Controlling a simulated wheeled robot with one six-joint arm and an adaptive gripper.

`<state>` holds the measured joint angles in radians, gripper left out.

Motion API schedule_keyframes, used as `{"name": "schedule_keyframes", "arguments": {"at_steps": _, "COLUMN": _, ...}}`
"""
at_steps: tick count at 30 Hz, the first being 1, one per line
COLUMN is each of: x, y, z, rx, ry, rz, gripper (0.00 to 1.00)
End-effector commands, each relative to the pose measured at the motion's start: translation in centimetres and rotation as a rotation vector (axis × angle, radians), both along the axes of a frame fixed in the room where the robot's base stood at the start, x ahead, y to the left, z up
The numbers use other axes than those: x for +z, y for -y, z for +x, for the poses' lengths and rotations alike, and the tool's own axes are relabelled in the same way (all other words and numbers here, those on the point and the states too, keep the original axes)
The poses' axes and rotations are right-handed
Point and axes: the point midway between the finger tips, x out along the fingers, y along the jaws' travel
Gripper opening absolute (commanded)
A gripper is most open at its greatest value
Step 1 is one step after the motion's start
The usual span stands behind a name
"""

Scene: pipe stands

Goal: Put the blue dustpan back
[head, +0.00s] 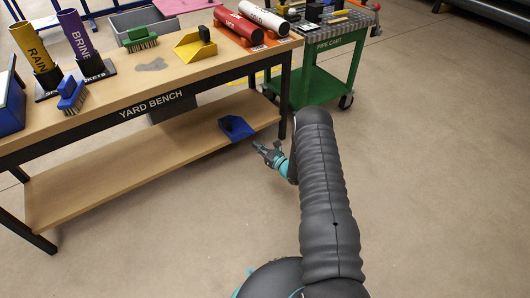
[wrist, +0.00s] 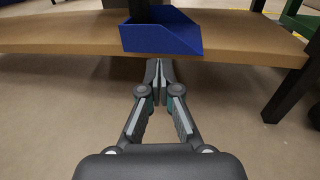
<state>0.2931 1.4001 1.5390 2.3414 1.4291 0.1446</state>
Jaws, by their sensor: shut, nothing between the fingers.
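The blue dustpan (head: 237,129) lies on the lower shelf of the yard bench, near the shelf's right end and front edge. In the wrist view the blue dustpan (wrist: 163,38) is straight ahead, its low wall facing me. My gripper (head: 262,148) is just in front of the shelf, to the right of and below the dustpan in the head view. In the wrist view my gripper (wrist: 159,66) is shut and empty, its tips just short of the shelf edge and apart from the dustpan as far as I can tell.
The yard bench (head: 150,101) top holds a yellow dustpan (head: 193,47), a green brush (head: 140,39), a blue brush (head: 71,94), red and white pipes and upright yellow and purple pipes. A grey patch (head: 152,65) marks the top. A green pipe cart (head: 325,75) stands behind right. Open floor lies in front.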

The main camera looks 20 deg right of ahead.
Motion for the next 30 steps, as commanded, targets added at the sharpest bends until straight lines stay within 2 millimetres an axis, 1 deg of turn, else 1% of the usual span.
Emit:
{"name": "schedule_keyframes", "arguments": {"at_steps": 1, "x": -0.1, "y": -0.6, "z": 0.9, "rx": 0.003, "ry": 0.002, "rz": -0.001, "gripper": 0.0}}
{"name": "schedule_keyframes", "arguments": {"at_steps": 6, "x": -0.1, "y": -1.8, "z": 3.2, "rx": 0.002, "ry": 0.0, "rz": -0.001, "gripper": 0.0}}
{"name": "schedule_keyframes", "arguments": {"at_steps": 12, "x": 0.0, "y": -2.6, "z": 4.8, "rx": 0.001, "ry": 0.0, "rz": -0.001, "gripper": 0.0}}
{"name": "schedule_keyframes", "arguments": {"at_steps": 16, "x": 0.0, "y": -2.8, "z": 5.2, "rx": 0.0, "ry": 0.0, "rz": 0.0, "gripper": 0.0}}
{"name": "schedule_keyframes", "arguments": {"at_steps": 25, "x": 0.0, "y": -2.8, "z": 5.2, "rx": 0.0, "ry": 0.0, "rz": 0.0, "gripper": 0.0}}
{"name": "schedule_keyframes", "arguments": {"at_steps": 30, "x": -0.2, "y": -2.2, "z": 5.6, "rx": -0.009, "ry": 0.0, "rz": 0.0, "gripper": 0.0}}
